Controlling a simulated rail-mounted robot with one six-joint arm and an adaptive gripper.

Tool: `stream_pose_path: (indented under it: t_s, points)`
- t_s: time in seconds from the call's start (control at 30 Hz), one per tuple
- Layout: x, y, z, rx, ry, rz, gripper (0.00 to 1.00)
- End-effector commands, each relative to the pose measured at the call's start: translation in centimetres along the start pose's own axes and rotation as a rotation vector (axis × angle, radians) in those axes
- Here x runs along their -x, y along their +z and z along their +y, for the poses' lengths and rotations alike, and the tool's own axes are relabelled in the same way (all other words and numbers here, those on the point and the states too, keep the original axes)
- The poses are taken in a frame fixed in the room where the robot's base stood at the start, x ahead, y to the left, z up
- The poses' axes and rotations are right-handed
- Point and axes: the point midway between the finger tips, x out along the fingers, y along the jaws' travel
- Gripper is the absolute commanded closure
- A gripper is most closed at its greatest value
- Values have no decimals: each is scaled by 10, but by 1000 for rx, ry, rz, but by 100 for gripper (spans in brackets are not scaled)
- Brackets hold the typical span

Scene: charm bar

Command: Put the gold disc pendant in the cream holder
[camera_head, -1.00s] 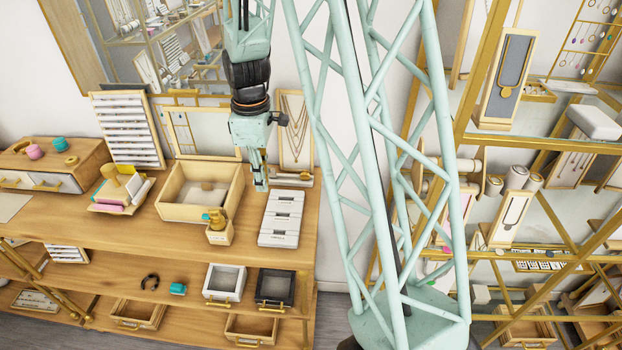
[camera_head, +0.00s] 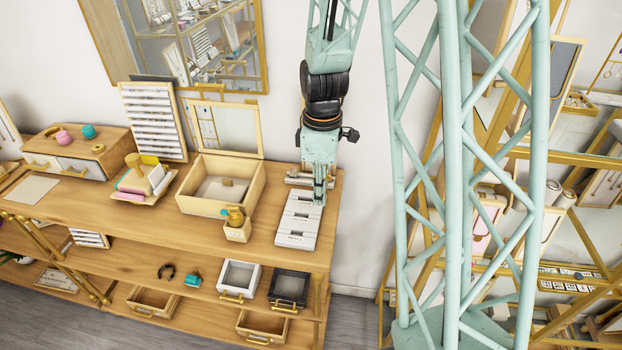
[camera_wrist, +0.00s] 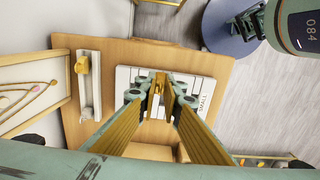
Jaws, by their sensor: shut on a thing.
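My gripper (camera_head: 319,203) points down over the far right end of a white slotted tray (camera_head: 296,238). In the wrist view, my gripper (camera_wrist: 158,92) is shut on a small gold piece (camera_wrist: 158,88), which I take for the gold disc pendant; the fingers hide most of it. Whether the piece touches the tray I cannot tell. A small cream block holder (camera_head: 237,234) with gold and teal pieces on top stands left of the tray; which one is the cream holder is unclear.
A white bar (camera_wrist: 95,95) with a gold piece lies beside the tray on the wooden counter (camera_wrist: 112,52). An open wooden box (camera_head: 205,206) and a stacked display (camera_head: 142,182) stand further left. A mirror panel (camera_head: 232,130) rises behind the box.

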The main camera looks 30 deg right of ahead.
Motion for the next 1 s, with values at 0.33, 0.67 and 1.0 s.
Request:
stream_pose_path:
  t_s: [0.33,0.67,1.0]
  points:
    - [-3,-11,32,-1,0,0,99]
    - [-8,-29,82,-1,1,0,99]
    - [-13,-46,129,0,0,0,99]
